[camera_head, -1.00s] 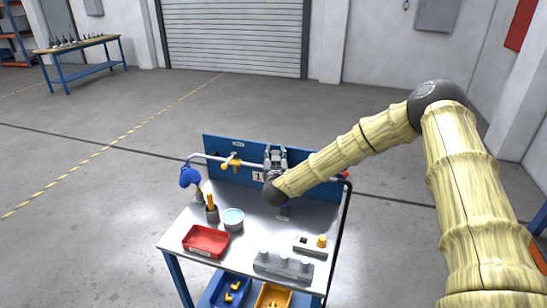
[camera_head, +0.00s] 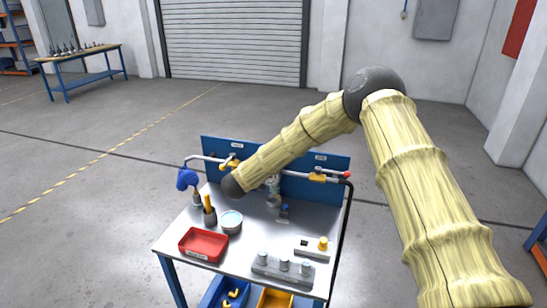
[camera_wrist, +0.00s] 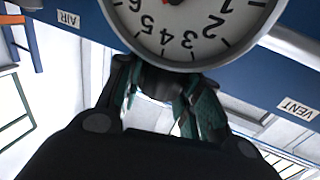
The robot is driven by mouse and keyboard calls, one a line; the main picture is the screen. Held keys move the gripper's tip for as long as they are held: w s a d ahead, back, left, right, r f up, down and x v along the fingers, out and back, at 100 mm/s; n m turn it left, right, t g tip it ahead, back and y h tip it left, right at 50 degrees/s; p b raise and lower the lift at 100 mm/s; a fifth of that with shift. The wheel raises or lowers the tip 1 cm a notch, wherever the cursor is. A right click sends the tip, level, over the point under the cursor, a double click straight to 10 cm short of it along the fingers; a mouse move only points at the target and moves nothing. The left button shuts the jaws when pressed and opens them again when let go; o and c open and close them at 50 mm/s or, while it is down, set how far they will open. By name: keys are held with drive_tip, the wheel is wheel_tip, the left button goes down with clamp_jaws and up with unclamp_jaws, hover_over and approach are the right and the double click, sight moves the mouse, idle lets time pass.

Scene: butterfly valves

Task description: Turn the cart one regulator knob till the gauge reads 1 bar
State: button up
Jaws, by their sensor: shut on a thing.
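The gauge (camera_wrist: 180,35) has a white face and appears upside down at the top of the wrist view, cut off by the frame edge. A bit of red shows at its cut-off top; its reading cannot be made out. My gripper (camera_wrist: 167,95) has dark fingers with teal pads. It is shut on the dark regulator knob (camera_wrist: 163,80) close beside the gauge; the fingers and rim hide most of the knob. In the head view my arm hides the gripper. The cart (camera_head: 190,243) has a metal top and a blue back panel (camera_head: 332,192).
Upside-down AIR (camera_wrist: 68,19) and VENT (camera_wrist: 298,107) labels flank the gauge. Pipework with yellow-handled valves (camera_head: 317,178) runs along the panel. Floor around is open.

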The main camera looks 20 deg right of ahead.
idle(0.4)
drive_tip(key=o, duration=1.1)
drive_tip(key=shift+w+a, duration=0.1)
drive_tip(key=shift+c, duration=0.2)
drive_tip(key=v, duration=1.2)
